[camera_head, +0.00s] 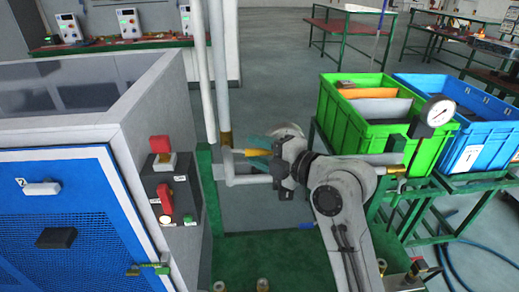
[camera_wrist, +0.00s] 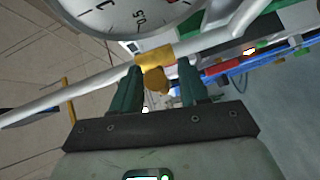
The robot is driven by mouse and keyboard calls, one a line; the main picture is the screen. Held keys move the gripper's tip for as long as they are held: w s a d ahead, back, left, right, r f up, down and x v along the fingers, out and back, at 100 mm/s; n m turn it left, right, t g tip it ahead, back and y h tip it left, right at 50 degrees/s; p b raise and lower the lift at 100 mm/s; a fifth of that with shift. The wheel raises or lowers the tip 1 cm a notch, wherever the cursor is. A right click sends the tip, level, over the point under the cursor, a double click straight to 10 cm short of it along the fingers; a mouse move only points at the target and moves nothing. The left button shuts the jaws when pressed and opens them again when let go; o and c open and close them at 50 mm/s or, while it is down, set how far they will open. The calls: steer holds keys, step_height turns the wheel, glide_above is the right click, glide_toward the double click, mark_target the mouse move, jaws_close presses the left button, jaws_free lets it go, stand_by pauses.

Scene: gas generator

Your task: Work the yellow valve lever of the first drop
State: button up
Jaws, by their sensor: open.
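The yellow valve lever (camera_head: 258,152) sticks out to the right from the white pipe drop in the head view. My gripper (camera_head: 272,160) is at its right end, by the lever tip; whether they touch is hard to tell. In the wrist view my gripper (camera_wrist: 161,72) has its two dark green fingers apart. A rounded yellow-brown end (camera_wrist: 155,80) shows in the gap between them, below a brass fitting (camera_wrist: 154,57) on the pipe. I cannot tell for sure whether that end is the lever. The fingers are not closed on it.
A blue-fronted cabinet (camera_head: 60,220) with a switch box (camera_head: 172,190) stands left. Green (camera_head: 345,125) and blue (camera_head: 485,165) crates stand right. A pressure gauge (camera_head: 437,111) is on the pipe before them; a gauge dial (camera_wrist: 140,12) also looms close above my fingers in the wrist view.

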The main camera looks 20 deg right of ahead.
steer(key=shift+c, duration=0.2)
jaws_close()
stand_by(0.5)
